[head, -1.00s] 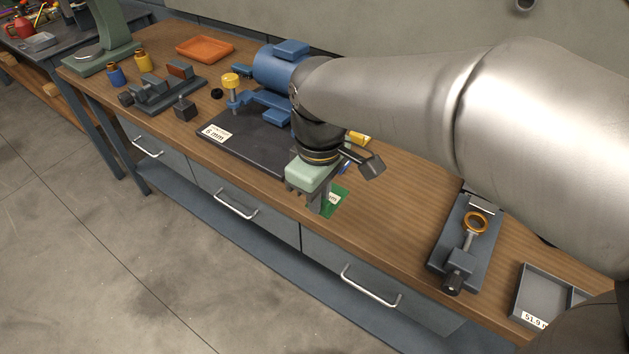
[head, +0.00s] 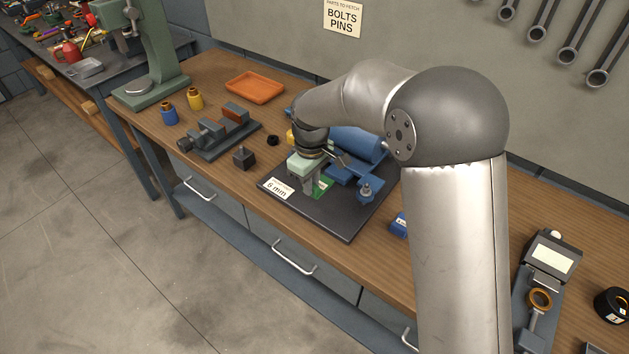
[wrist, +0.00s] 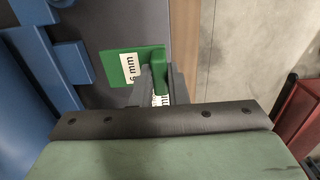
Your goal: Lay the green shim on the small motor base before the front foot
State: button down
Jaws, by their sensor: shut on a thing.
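My gripper (head: 312,187) is shut on the green shim (head: 322,183), a thin plate labelled 6 mm. In the wrist view the shim (wrist: 113,66) lies flat, with its raised green tab (wrist: 158,72) between my fingers (wrist: 160,88). The dark motor base (head: 335,222) is below it, and the shim is over its front-left part, beside the blue motor's foot (wrist: 72,62). I cannot tell whether the shim touches the base. The blue motor (head: 358,143) is partly hidden behind my arm.
A white 6 mm label (head: 279,188) is on the base's left corner. A small dark block (head: 244,157), a grey vise (head: 215,137) and an orange tray (head: 255,87) stand to the left. The bench front edge is close.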

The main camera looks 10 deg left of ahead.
jog(key=shift+w+a+f, duration=0.3)
jog(key=shift+w+a, duration=0.15)
jog(key=shift+w, duration=0.05)
jog(key=shift+s+d+f+b, duration=0.1)
jog(key=shift+d+f+b, duration=0.05)
jog(key=shift+f+b, duration=1.65)
jog(key=shift+f, duration=1.15)
jog(key=shift+f+b, duration=0.4)
jog(key=c, duration=1.3)
grip_release()
jog(key=shift+c, duration=0.2)
jog(key=shift+r, duration=0.1)
jog(key=shift+r+p, duration=2.45)
jog(key=shift+r, duration=1.5)
